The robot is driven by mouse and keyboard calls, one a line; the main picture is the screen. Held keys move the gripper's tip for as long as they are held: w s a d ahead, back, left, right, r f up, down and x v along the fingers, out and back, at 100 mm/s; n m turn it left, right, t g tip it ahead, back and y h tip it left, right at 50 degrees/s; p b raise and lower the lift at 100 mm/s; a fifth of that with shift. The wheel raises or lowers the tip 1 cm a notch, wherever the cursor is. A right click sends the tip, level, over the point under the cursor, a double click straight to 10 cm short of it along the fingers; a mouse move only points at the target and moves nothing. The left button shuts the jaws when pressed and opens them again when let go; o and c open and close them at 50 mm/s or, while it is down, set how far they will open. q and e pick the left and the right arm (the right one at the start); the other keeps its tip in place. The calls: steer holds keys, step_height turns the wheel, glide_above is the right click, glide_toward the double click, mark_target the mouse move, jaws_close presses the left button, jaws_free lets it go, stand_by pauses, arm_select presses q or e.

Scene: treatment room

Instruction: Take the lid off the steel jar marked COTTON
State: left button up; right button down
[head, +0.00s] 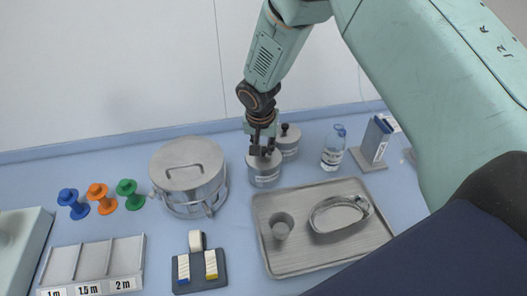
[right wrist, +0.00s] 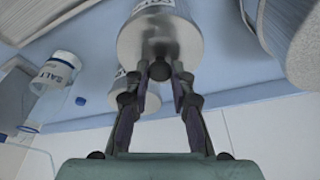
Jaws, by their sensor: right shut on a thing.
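Two small steel jars stand near the wall. The front steel jar (head: 264,172) has a label too small to read in the head view, so I cannot confirm COTTON. My right gripper (head: 262,150) comes from above and is shut on the lid knob of this jar. In the right wrist view the fingers close around the dark knob (right wrist: 160,70), with the jar's steel body (right wrist: 160,25) beyond. The lid appears to sit on the jar; I see no clear gap. The rear steel jar (head: 289,146) has its black-knobbed lid on. My left gripper is not in view.
A large lidded steel drum (head: 188,175) stands left of the jars. A bottle (head: 333,150) and a blue-and-grey stand (head: 374,140) are to the right. A steel tray (head: 290,263) with a cup and a kidney dish lies in front. Coloured spools stand at left.

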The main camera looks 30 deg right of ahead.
mark_target(263, 150)
step_height(263, 150, up, 10)
steer(key=shift+b, duration=0.4)
